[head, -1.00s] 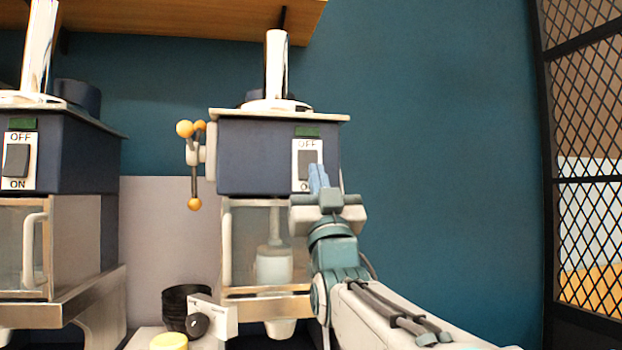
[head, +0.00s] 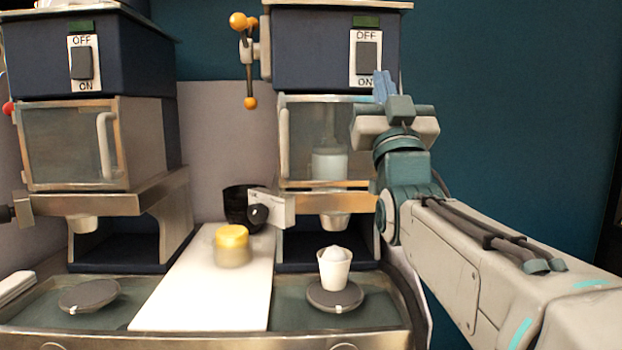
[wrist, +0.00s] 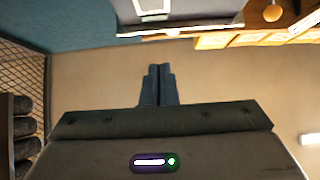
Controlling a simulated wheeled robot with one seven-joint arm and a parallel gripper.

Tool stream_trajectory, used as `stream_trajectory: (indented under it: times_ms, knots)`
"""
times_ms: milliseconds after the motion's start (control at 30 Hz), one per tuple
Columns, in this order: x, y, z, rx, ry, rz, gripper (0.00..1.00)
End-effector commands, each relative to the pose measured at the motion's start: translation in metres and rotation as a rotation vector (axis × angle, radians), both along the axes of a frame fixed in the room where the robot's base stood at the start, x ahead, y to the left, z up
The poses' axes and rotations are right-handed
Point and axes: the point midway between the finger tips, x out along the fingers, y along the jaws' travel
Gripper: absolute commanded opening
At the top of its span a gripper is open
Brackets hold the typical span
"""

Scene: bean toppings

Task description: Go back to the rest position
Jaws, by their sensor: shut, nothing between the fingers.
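My gripper (head: 383,84) is at the right of the head view, raised in front of the right dispensing machine (head: 330,45), just below and right of its OFF/ON switch (head: 367,52). In the wrist view the two fingers (wrist: 159,82) are together with nothing between them. The right machine has a glass-fronted chamber (head: 318,150) with pale contents. A white cup (head: 334,270) with a white topping stands upright on a dark round plate (head: 334,296) under the right machine's spout.
A second machine (head: 88,60) stands at the left, with an empty dark plate (head: 89,296) below it. Between them, a white board (head: 205,295) bears a yellow-lidded jar (head: 232,245). A black container (head: 240,207) stands behind. Blue wall is clear at right.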

Motion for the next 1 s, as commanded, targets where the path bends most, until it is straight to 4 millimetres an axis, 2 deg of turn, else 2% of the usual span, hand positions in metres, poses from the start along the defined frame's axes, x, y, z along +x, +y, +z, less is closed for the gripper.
stream_trajectory:
  times_ms: [67,167,300,467,500,567,667,800,900,1000]
  knots:
    - [0.008,0.000,-0.011,0.001,0.076,-0.002,0.00]
    - [0.023,-0.002,-0.041,0.002,0.245,-0.007,0.00]
    - [0.037,-0.005,-0.105,0.005,0.549,-0.016,0.00]
    - [0.029,-0.008,-0.187,0.008,0.901,-0.023,0.00]
    - [0.023,-0.009,-0.208,0.008,0.989,-0.024,0.00]
    - [0.011,-0.010,-0.238,0.009,1.120,-0.026,0.00]
    - [-0.017,-0.011,-0.287,0.010,1.340,-0.028,0.00]
    - [-0.070,-0.013,-0.347,0.010,1.646,-0.028,0.00]
    - [-0.112,-0.013,-0.379,0.008,1.841,-0.024,0.00]
    - [-0.148,-0.014,-0.399,0.007,1.995,-0.022,0.00]
